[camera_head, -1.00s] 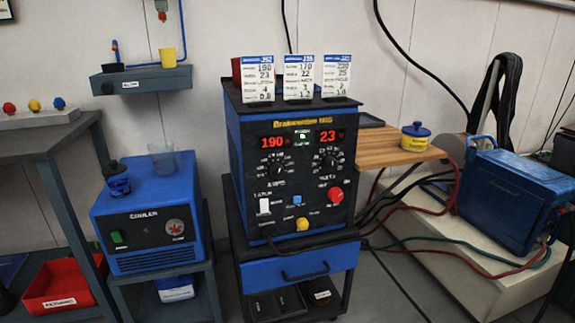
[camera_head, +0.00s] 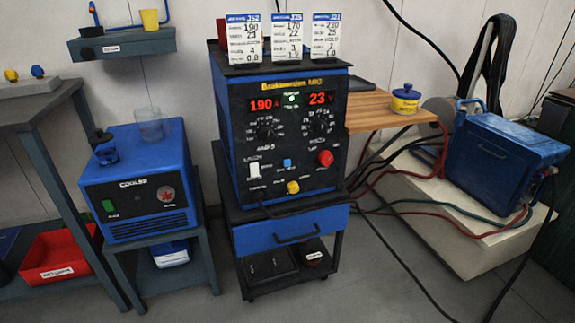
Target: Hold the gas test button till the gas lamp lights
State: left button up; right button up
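The blue and black welding machine (camera_head: 222,135) stands upright on a cart in the middle of the head view. Its front shows red displays reading 190 (camera_head: 264,104) and 23 (camera_head: 317,98). A small lit green lamp (camera_head: 292,98) sits between them. Below are two black dials (camera_head: 266,130), a white switch (camera_head: 254,170), a small blue button (camera_head: 287,163), a red button (camera_head: 326,158) and a yellow button (camera_head: 293,187). The panel labels are too blurred to tell which is the gas test button or the gas lamp. Neither gripper is in view.
A blue cooler (camera_head: 140,190) stands on a low stand at left. A shelf (camera_head: 125,44) hangs above it, and a red bin (camera_head: 62,262) sits lower left. A wooden side board (camera_head: 375,115), blue case (camera_head: 500,165) and cables lie at right. Floor in front of the cart is clear.

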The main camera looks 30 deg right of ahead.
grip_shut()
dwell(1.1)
